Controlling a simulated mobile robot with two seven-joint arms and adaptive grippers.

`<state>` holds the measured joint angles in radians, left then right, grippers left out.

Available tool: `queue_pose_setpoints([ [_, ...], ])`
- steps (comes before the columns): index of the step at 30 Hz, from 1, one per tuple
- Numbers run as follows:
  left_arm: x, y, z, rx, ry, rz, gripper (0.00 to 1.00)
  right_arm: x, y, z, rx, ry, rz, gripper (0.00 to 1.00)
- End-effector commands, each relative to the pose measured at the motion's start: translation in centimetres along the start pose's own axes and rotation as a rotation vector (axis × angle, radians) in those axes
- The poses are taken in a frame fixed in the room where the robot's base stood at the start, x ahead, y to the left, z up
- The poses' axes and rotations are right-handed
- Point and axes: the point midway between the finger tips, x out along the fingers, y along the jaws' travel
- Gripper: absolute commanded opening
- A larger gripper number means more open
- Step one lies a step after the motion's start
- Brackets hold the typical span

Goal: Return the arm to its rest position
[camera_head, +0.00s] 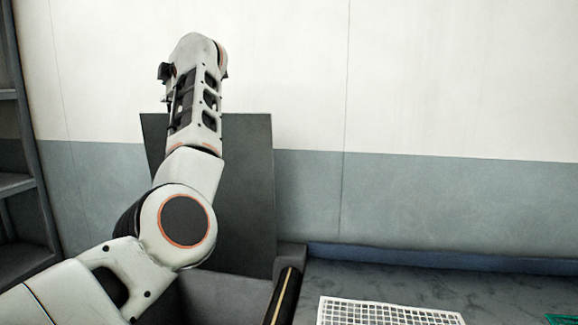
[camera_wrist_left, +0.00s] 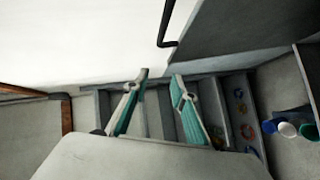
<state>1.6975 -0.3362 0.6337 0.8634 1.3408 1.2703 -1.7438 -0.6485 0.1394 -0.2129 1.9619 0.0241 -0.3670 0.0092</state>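My left arm comes in from the left in the camera_head view and is raised, bent upward in front of a dark grey panel (camera_head: 245,195). Its gripper fingers cannot be made out there. In the left wrist view my left gripper (camera_wrist_left: 160,76) shows two fingers with teal pads. They stand apart with nothing between them, so it is open and empty. Beyond the fingers are a pale wall and grey shelf-like compartments. My right arm and gripper are in neither view.
A dark bench top (camera_head: 490,294) at the lower right carries a white grid (camera_head: 385,312) and a green item (camera_head: 562,319). Grey shelving (camera_head: 22,183) stands at the left edge.

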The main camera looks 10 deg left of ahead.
Motion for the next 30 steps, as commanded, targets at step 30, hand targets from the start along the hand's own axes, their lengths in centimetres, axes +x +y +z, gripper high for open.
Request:
queue_pose_setpoints([
  [30,4.9,-0.7,5.0,0.027,-0.061,0.003,0.26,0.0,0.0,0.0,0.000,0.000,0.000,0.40],
])
